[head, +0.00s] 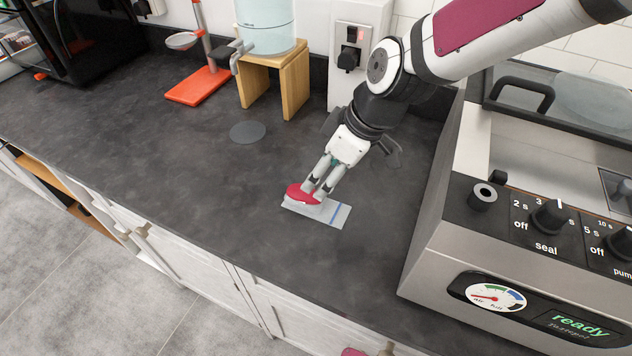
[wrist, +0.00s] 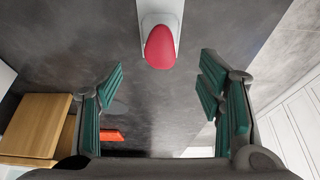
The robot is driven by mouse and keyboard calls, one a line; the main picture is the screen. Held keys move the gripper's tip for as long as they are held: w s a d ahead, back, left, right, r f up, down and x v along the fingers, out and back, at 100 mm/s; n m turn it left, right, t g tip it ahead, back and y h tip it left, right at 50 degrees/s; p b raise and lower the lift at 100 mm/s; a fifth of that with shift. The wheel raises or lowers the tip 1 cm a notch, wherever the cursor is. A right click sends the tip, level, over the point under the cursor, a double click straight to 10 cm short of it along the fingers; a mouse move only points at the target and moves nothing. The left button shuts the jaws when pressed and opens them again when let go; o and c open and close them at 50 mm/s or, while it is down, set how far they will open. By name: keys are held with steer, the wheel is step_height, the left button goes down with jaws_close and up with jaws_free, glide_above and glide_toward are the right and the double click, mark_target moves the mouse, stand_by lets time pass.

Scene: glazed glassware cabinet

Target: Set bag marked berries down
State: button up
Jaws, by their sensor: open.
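The bag (head: 333,214) is a flat, pale clear pouch with a blue stripe near one end and a red bulge at the other. It lies on the dark counter, and no berries marking is readable. My gripper (head: 316,189) is just above and behind the red end in the head view, partly overlapping it. In the wrist view the bag's red bulge (wrist: 160,47) lies beyond the spread green-padded fingers of my gripper (wrist: 160,88). The fingers are open with nothing between them.
The counter (head: 180,150) is clear to the left and front. A steel sealing machine (head: 520,250) stands close on the right. A wooden stand (head: 272,80) with a water tank, a red-based stand (head: 198,86) and a grey disc (head: 247,132) are further back.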

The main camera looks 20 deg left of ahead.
steer(key=shift+v, duration=1.45)
steer(key=shift+r, duration=0.1)
